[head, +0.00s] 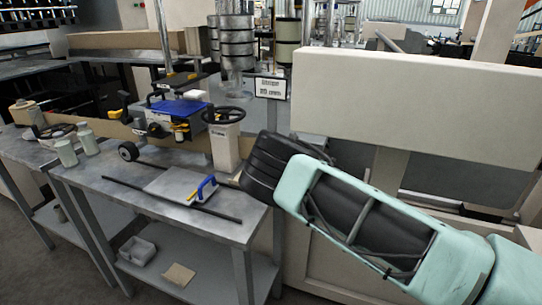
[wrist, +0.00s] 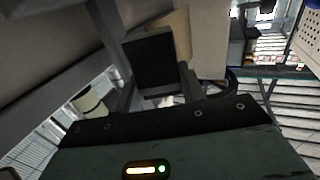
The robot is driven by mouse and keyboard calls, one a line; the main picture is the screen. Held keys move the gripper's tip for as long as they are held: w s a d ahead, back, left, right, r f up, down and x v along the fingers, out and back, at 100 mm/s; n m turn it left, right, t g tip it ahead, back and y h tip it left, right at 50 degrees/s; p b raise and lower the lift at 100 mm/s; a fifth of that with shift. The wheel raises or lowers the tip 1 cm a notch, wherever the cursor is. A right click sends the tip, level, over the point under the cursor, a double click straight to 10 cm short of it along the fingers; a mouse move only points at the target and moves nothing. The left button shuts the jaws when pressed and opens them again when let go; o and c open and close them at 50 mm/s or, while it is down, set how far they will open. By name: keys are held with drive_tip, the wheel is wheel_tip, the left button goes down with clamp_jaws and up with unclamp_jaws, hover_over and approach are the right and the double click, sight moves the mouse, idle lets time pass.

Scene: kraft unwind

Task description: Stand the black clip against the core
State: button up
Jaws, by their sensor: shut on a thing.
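My gripper (wrist: 160,97) shows in the wrist view beyond the dark edge of my wrist housing. It is shut on a dark block, which I take for the black clip (wrist: 150,64). A tan surface (wrist: 172,36) shows close behind the clip; it may be the core, but I cannot tell whether they touch. In the head view my dark wrist (head: 265,168) is over the bench's right end, and it hides the jaws and the clip. A tan roll (head: 24,112) lies at the bench's far left in that view.
The metal bench (head: 150,212) carries black rods (head: 165,198), a pale plate (head: 178,184) with a blue-handled tool (head: 204,188), and a cream post with a black handwheel (head: 224,145). Two pale bottles (head: 66,152) stand at left. A large beige panel (head: 400,100) rises behind my arm.

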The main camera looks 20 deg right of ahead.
drive_tip(key=shift+w+a, duration=0.2)
drive_tip(key=shift+w, duration=0.1)
drive_tip(key=shift+w+a+f+p, duration=0.1)
drive_tip(key=shift+w+f+p, duration=0.1)
drive_tip(key=shift+f, duration=0.4)
drive_tip(key=shift+w+a+f+p, duration=0.1)
drive_tip(key=shift+f+p, duration=0.1)
drive_tip(key=shift+f, duration=0.95)
drive_tip(key=shift+f, duration=0.15)
drive_tip(key=o, duration=0.8)
drive_tip(key=shift+c, duration=0.2)
